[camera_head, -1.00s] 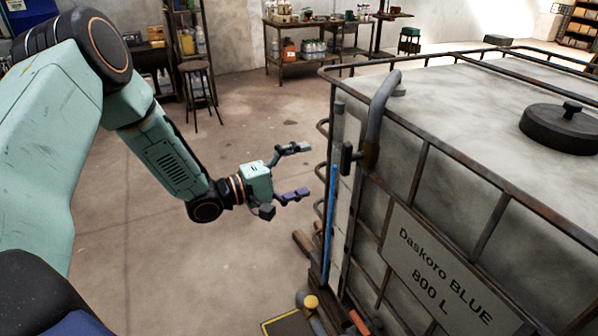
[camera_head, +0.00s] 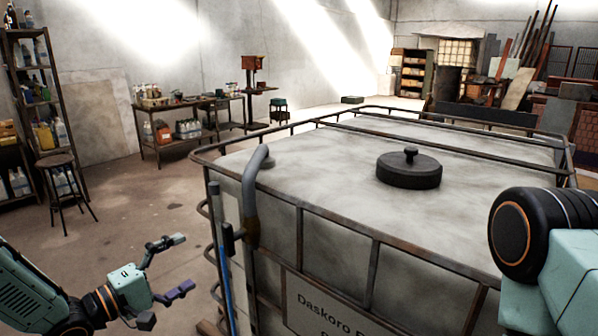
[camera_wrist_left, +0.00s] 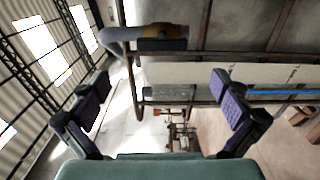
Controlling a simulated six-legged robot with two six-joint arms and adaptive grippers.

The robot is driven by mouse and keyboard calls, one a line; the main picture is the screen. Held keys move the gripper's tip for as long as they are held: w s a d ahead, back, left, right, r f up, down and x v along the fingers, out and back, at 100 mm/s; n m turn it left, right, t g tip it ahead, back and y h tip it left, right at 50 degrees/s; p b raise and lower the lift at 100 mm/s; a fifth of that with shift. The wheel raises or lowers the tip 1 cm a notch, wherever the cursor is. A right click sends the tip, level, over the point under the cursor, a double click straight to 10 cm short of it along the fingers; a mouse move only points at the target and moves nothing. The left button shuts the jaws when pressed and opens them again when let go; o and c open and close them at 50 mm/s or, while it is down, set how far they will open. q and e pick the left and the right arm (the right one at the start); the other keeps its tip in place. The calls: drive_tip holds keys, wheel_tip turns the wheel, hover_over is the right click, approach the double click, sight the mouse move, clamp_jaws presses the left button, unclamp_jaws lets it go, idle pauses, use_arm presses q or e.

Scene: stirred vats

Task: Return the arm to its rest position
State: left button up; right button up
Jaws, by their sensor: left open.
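My left gripper (camera_head: 172,270) is at the lower left of the head view, with its two fingers spread wide and nothing between them. It is to the left of the caged vat (camera_head: 345,262) and apart from it. In the left wrist view the two purple-padded fingers (camera_wrist_left: 165,103) stand apart, with the vat's frame and grey pipe (camera_wrist_left: 140,35) beyond them. Part of my right arm (camera_head: 540,250) shows at the right edge of the head view. Its gripper is out of view.
The vat has a black lid (camera_head: 409,169) on top, a bent grey pipe (camera_head: 254,180) and a blue level strip (camera_head: 226,285) on its near left corner. A stool (camera_head: 57,162), a shelf (camera_head: 12,95) and a workbench (camera_head: 190,125) stand behind. Floor (camera_head: 150,205) left of the vat is free.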

sight(225, 242)
use_arm(q)
drive_tip(key=x, duration=1)
drive_tip(key=shift+d+f, duration=0.15)
drive_tip(key=shift+w+d, duration=0.3)
drive_tip(key=shift+w, duration=0.25)
drive_tip(key=shift+s+a, duration=0.15)
drive_tip(key=shift+s, duration=0.1)
